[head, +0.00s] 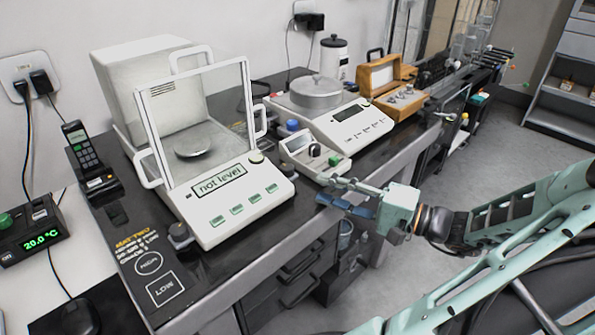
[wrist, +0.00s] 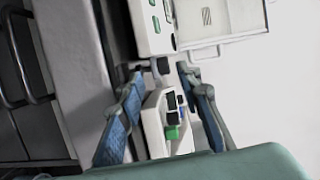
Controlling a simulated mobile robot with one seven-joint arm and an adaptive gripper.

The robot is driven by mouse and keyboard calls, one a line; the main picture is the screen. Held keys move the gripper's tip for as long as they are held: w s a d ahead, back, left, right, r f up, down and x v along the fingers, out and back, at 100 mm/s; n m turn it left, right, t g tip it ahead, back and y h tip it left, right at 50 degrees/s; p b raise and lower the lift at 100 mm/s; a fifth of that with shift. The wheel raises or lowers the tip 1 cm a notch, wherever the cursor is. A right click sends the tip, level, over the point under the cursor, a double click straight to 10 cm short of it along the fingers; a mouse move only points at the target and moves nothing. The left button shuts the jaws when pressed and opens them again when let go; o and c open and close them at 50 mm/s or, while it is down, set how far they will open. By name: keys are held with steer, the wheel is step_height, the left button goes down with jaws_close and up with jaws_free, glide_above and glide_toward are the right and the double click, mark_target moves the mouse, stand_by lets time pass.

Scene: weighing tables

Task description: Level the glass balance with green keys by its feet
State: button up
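The glass balance with green keys (head: 240,208) stands on the dark-topped table at the left, and its display (head: 218,182) reads "not level". A dark foot knob (head: 180,236) sticks out at its front left. In the wrist view the balance's edge (wrist: 149,28) with its keys is at the top. A small dark knob (wrist: 162,66), apparently its right foot, shows just below it.
A small white device with knobs (head: 314,157) stands close to the balance's right side, and in the wrist view it (wrist: 155,125) lies between my fingers. A second scale (head: 350,123) and a wooden box (head: 385,76) stand farther right. A black phone (head: 82,150) is at the left.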

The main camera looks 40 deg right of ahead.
mark_target(293, 172)
steer(key=shift+m+t+h, duration=0.3)
steer(key=shift+m+h, duration=0.1)
steer(key=shift+m, duration=0.2)
steer(key=b+x, duration=0.1)
steer(key=x, duration=0.2)
steer(key=b+x, duration=0.1)
steer(key=x, duration=0.2)
steer(key=d+b+x, duration=0.1)
steer(key=x, duration=0.3)
steer(key=shift+w, duration=0.25)
jaws_close()
